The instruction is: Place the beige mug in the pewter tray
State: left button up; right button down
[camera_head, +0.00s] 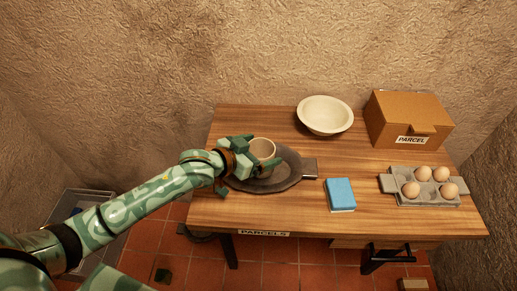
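The beige mug (262,148) is upright at the left part of the pewter tray (292,178), a dark oval tray with flat handles. From this view I cannot tell whether its base touches the tray. My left gripper (259,152) comes in from the left, with one finger behind the mug and one in front. No gap shows between fingers and mug, so it looks shut on it. The gripper hides the mug's lower left side and part of the tray. My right gripper is not in view.
A blue book-like block (340,194) lies right of the tray. A cream bowl (325,115) stands behind, with a cardboard parcel box (405,120) at the back right. A grey egg holder (412,198) with several eggs sits at right. The wooden table (270,220) is clear along its front left.

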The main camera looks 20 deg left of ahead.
pick_arm(q)
jog(key=shift+r, duration=0.1)
jog(key=shift+s+a+r, duration=0.15)
jog(key=shift+s+r, duration=0.1)
jog(key=shift+s, duration=0.05)
jog(key=p+v, duration=0.3)
jog(key=v, duration=0.8)
jog(key=shift+p, duration=0.35)
jog(key=shift+s+a, duration=0.1)
jog(key=shift+s, duration=0.05)
